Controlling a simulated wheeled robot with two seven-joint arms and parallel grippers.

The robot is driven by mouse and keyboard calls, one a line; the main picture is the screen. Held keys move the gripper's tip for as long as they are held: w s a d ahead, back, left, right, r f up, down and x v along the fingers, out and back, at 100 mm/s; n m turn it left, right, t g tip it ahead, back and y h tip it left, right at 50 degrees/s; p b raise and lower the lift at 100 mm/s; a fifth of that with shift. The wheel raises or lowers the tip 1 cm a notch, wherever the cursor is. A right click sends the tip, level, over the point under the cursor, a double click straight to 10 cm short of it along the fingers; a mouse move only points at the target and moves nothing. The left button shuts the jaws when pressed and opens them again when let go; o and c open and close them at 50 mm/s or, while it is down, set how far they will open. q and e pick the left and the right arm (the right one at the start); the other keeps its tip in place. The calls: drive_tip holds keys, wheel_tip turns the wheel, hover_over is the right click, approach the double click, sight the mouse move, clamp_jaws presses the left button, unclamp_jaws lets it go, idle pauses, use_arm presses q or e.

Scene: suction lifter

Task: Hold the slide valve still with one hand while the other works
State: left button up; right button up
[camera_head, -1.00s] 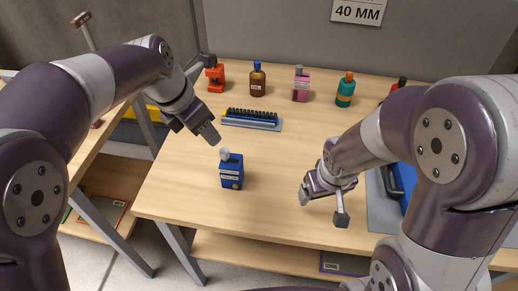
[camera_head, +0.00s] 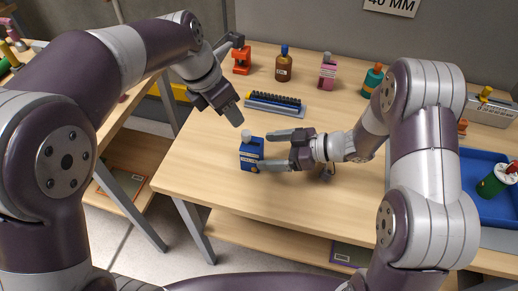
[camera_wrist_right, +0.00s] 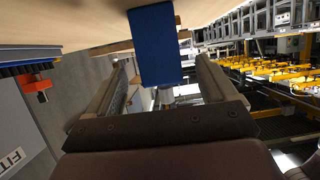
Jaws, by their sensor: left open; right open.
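A small upright blue block (camera_head: 247,158) with a grey cap, a pale label and a yellow spot stands near the table's front edge. It looks like the slide valve, though I cannot be certain. My right gripper (camera_head: 265,152) is open, reaching in from the right with one finger behind the block and one in front. In the right wrist view the blue block (camera_wrist_right: 155,45) shows between the far ends of the two spread fingers (camera_wrist_right: 158,85), not clamped. My left gripper (camera_head: 235,113) is open and empty, above and behind the block.
A black-toothed rack (camera_head: 275,103) lies behind the block. A blue tray (camera_head: 480,160) holds a green can (camera_head: 495,181) at right.

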sight(262, 151)
drive_tip(key=x, duration=0.6)
drive_tip(key=c, duration=1.1)
drive_tip(key=shift+c, duration=0.2)
